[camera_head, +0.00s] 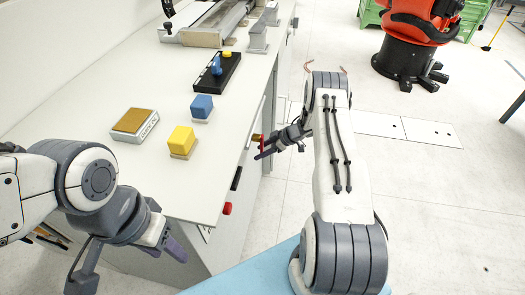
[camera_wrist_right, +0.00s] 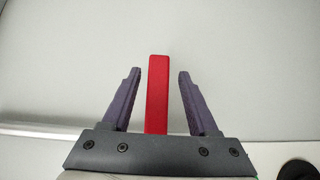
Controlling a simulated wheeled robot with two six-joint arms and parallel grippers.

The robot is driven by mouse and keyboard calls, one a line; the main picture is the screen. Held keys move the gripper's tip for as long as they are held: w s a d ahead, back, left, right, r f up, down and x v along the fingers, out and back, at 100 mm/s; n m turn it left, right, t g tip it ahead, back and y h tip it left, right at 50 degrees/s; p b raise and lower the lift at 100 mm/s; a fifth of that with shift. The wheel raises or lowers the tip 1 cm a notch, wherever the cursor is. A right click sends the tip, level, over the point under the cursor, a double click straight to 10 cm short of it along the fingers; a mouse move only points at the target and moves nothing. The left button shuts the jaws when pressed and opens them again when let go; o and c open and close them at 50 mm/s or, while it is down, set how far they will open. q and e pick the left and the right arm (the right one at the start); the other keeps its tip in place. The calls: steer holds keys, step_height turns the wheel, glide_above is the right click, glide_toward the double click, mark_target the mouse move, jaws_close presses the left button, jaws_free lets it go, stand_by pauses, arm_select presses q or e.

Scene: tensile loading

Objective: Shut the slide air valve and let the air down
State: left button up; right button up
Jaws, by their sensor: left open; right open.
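A red upright bar, probably the slide air valve's handle (camera_wrist_right: 157,95), stands between the fingers of my right gripper (camera_wrist_right: 157,98) in the right wrist view. A gap shows on both sides of it, so the open fingers do not touch it. In the head view my right gripper (camera_head: 268,147) is at the bench's right side face, with a bit of the red handle (camera_head: 262,146) beside it. The rest of the valve is hidden or too small to tell. My left gripper (camera_head: 130,262) is open and empty, low at the bench's near left edge.
On the white bench (camera_head: 75,90) are a scale (camera_head: 133,124), a yellow block (camera_head: 181,140), a blue block (camera_head: 201,106) and a black control plate (camera_head: 213,75). A red button (camera_head: 227,208) sits on the side face.

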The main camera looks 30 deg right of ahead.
steer(key=v, duration=1)
steer(key=shift+r, duration=0.15)
steer(key=shift+d, duration=0.2)
